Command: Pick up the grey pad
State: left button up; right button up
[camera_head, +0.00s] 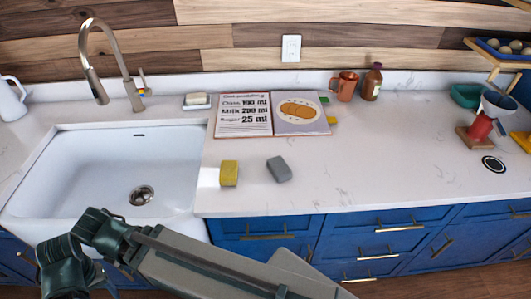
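The grey pad (279,169) is a small block with rounded edges. It lies flat on the white countertop (370,175), near the front edge, a little right of the sink. A yellow sponge (229,173) lies to its left, with a gap between them. One of my arms crosses the bottom of the view in front of the counter, with dark joints at the lower left. No gripper fingers show, and nothing touches the pad.
A white sink (95,170) with a tall faucet (104,65) is at the left. An open recipe book (243,128) lies behind the pad. A copper mug (344,86) and brown bottle (371,82) stand at the back. The counter right of the pad is clear.

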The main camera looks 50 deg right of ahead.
aim_at(280, 169)
jog(key=l+z, duration=0.1)
jog(key=z, duration=0.3)
jog(key=k+l+z, duration=0.1)
jog(key=z, duration=0.3)
jog(key=l+z, duration=0.15)
jog(key=z, duration=0.25)
jog(key=k+l+z, duration=0.1)
jog(key=z, duration=0.35)
jog(key=u, duration=4.05)
jog(key=z, duration=2.85)
